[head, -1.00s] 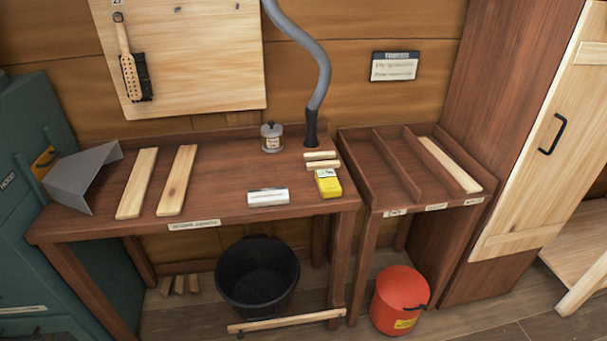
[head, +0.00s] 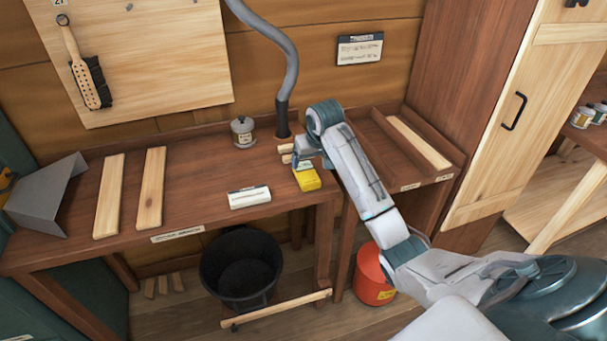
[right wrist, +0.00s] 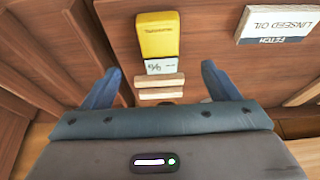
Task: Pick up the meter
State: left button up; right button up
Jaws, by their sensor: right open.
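The meter is a yellow block with a pale display end (head: 308,181), lying on the workbench near its front right corner. It also shows at the top of the right wrist view (right wrist: 157,38). My right gripper (head: 304,156) is over the bench just behind the meter, and its arm hides part of the bench corner. In the right wrist view its two blue fingers (right wrist: 159,72) are wide apart and empty, with the meter ahead of and between their lines. My left gripper is not in view.
Two small wood blocks (right wrist: 160,84) lie beside the meter, between the fingers in the wrist view. A white lettered card block (head: 249,197) is left of the meter. A jar (head: 243,132) and grey hose (head: 288,70) stand behind. A divided side table (head: 440,175) adjoins at right.

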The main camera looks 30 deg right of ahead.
jog(key=p, duration=0.1)
send_over(308, 175)
jog(key=s, duration=0.2)
jog(key=f, duration=0.3)
jog(key=shift+w+a+f, duration=0.2)
jog(key=shift+a+f, duration=0.1)
jog(key=shift+f, duration=0.1)
jog(key=x, duration=0.1)
jog(key=p+x, duration=0.1)
jog(key=x, duration=0.1)
jog(key=p+x, duration=0.1)
jog(key=shift+s+f, duration=0.25)
jog(key=shift+f, duration=0.2)
jog(key=shift+w+f, duration=0.2)
jog(key=shift+f, duration=0.35)
jog(key=c, duration=1.2)
jog(key=shift+o, duration=0.2)
jog(key=shift+r, duration=0.1)
